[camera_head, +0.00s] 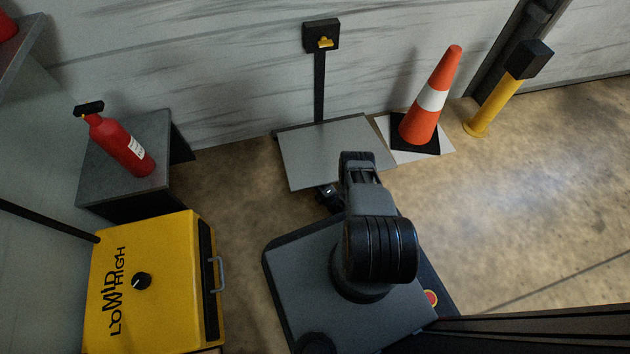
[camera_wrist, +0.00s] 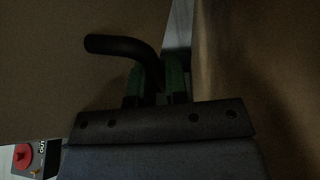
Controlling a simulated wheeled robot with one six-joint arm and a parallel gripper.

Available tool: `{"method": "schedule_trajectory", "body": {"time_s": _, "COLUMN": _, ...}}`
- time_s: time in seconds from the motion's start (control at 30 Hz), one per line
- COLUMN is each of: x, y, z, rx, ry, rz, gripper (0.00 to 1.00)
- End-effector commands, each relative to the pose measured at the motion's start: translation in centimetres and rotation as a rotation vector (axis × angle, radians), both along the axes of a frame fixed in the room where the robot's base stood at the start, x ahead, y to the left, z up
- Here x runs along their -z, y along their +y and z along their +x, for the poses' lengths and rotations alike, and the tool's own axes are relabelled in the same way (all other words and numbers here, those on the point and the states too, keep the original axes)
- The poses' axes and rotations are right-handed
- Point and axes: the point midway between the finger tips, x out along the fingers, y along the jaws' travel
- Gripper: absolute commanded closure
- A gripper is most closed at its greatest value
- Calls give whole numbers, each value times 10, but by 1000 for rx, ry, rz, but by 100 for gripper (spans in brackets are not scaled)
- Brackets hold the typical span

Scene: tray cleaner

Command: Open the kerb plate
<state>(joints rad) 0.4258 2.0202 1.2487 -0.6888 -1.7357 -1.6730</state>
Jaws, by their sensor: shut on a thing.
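The kerb plate, as I take it, is the flat grey panel (camera_head: 315,150) at the foot of the wall in the head view. I cannot tell whether it is lifted from the floor. My gripper (camera_head: 328,196) is at its near edge, partly hidden by my arm. In the wrist view my gripper (camera_wrist: 158,85), with green finger pads, is shut on a dark bent bar handle (camera_wrist: 115,45). The bar's free end points left. A narrow grey strip (camera_wrist: 179,25) shows behind the fingers. How the handle joins the plate is hidden.
A post with a black box and yellow lever (camera_head: 325,43) stands behind the plate. A traffic cone (camera_head: 432,100) and a yellow bollard (camera_head: 495,100) stand right. A fire extinguisher (camera_head: 120,145) on a grey stand and a yellow machine (camera_head: 170,250) are left. Floor at right is clear.

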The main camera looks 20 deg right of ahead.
Motion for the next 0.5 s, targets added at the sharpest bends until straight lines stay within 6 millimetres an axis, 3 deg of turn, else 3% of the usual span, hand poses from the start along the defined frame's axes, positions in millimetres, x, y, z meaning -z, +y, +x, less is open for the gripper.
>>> {"method": "schedule_trajectory", "body": {"time_s": 0.47, "x": 2, "y": -2, "z": 6, "rx": 1, "ry": -7, "rz": -14, "gripper": 100}}
{"method": "schedule_trajectory", "body": {"time_s": 0.5, "x": 2, "y": -3, "z": 6, "rx": 1, "ry": -7, "rz": -14, "gripper": 83}}
